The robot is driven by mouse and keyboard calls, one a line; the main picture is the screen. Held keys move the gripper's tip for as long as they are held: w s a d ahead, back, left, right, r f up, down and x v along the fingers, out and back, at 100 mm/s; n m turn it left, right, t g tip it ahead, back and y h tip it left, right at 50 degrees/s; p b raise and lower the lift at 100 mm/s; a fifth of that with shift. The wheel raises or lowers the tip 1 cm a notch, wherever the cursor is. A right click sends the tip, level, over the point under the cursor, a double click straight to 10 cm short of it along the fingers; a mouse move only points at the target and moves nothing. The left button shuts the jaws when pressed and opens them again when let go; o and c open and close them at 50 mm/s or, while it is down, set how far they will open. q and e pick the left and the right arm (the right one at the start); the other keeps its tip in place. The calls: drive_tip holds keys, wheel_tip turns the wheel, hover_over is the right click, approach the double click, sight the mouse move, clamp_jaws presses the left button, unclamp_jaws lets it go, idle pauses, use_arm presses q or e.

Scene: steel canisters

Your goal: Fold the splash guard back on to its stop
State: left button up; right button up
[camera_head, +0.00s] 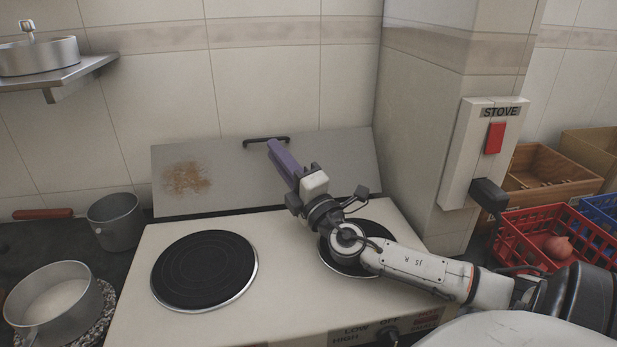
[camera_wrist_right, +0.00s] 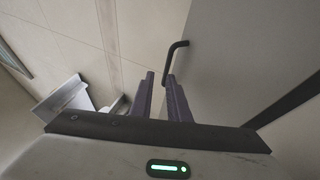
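The splash guard (camera_head: 230,170) is a grey metal panel with a brown stain, raised along the back of the stove (camera_head: 290,290). A black handle (camera_head: 258,141) sits at its top edge. I cannot tell whether the guard touches a stop. My right gripper (camera_head: 272,146), with purple fingers, reaches up to the handle from the front. In the right wrist view its fingers (camera_wrist_right: 160,77) are apart, with the handle (camera_wrist_right: 173,60) at or just beyond their tips, and the guard (camera_wrist_right: 225,60) to the right. I see no firm hold. My left gripper is out of view.
Two black hotplates are on the stove; my right arm covers part of the right one. Pots (camera_head: 55,300) stand on the left counter. A wall pillar with a stove switch (camera_head: 496,138) and crates (camera_head: 545,240) are at right.

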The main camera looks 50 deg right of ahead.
drive_tip(key=s+a+b, duration=0.2)
drive_tip(key=s+a, duration=0.1)
drive_tip(key=s, duration=1)
drive_tip(key=shift+s+f, duration=0.2)
drive_tip(key=shift+f, duration=0.2)
